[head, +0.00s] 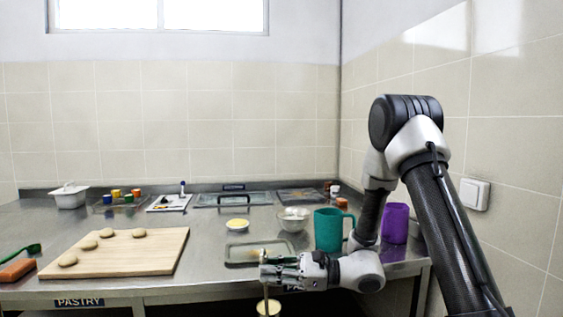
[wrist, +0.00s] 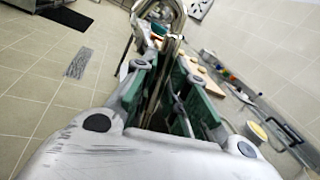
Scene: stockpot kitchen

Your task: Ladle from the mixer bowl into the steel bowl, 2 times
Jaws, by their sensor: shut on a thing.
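My gripper (head: 268,270) is shut on the steel handle of a ladle (head: 267,292), which hangs nearly upright in front of the counter's front edge. A small round cup with pale yellow content shows at its lower end, at the bottom edge of the head view; I take it for the ladle's cup. In the wrist view my gripper (wrist: 160,48) has its green-padded fingers closed around the shiny handle, with curved steel beyond them. I cannot make out the mixer bowl or the steel bowl for certain in either view.
The counter holds a wooden board (head: 120,262) with dough pieces, a small bowl of yellow stuff (head: 237,225), a bowl of pale round things (head: 293,226), a teal pitcher (head: 328,232), a purple cup (head: 395,224) and a tray (head: 240,262). The pitcher stands close to my arm.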

